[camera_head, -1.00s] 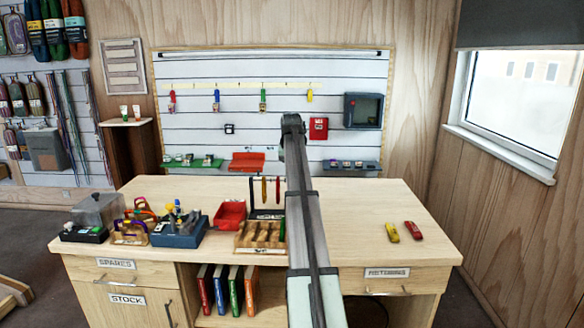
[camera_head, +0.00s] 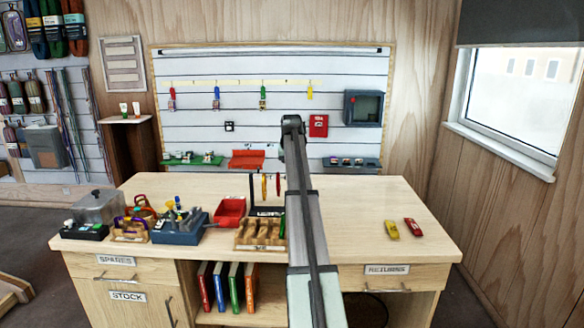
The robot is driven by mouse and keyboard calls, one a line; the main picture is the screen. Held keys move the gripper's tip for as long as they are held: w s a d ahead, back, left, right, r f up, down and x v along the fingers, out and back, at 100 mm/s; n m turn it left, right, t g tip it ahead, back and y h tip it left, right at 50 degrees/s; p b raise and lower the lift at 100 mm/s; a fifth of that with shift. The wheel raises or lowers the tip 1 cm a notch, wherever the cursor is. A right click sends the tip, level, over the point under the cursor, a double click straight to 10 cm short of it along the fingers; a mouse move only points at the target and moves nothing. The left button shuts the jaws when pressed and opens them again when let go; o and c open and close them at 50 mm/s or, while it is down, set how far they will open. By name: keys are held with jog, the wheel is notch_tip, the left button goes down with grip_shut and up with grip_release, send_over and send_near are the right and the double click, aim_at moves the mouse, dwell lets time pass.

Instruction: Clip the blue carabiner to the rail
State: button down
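A dark rail (camera_head: 252,188) stands upright at the back middle of the bench, partly hidden by my arm. A yellow piece (camera_head: 264,187) and a red piece (camera_head: 277,185) hang at it. I cannot pick out the blue carabiner for certain. A small blue item (camera_head: 217,92) hangs on the back wall panel, and blue-purple shapes show among the gear at the bench's left, too small to tell. My arm rises through the middle of the view. Its fingers do not show, so I cannot see whether they hold anything.
A wooden slotted block (camera_head: 258,242), a red bin (camera_head: 230,211), a blue-grey box (camera_head: 180,230) and a clear-lidded case (camera_head: 96,206) crowd the bench's left half. A yellow piece (camera_head: 391,229) and a red piece (camera_head: 413,228) lie at the right. Bench around them is clear.

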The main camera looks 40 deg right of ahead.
jog(key=shift+s+a+f, duration=0.15)
jog(key=shift+s+a, duration=0.4)
jog(key=shift+s+a+f, duration=0.15)
jog(key=shift+s+a, duration=0.35)
dwell(1.5)
dwell(0.5)
jog(key=c, duration=1)
grip_release()
jog(key=shift+r, duration=4)
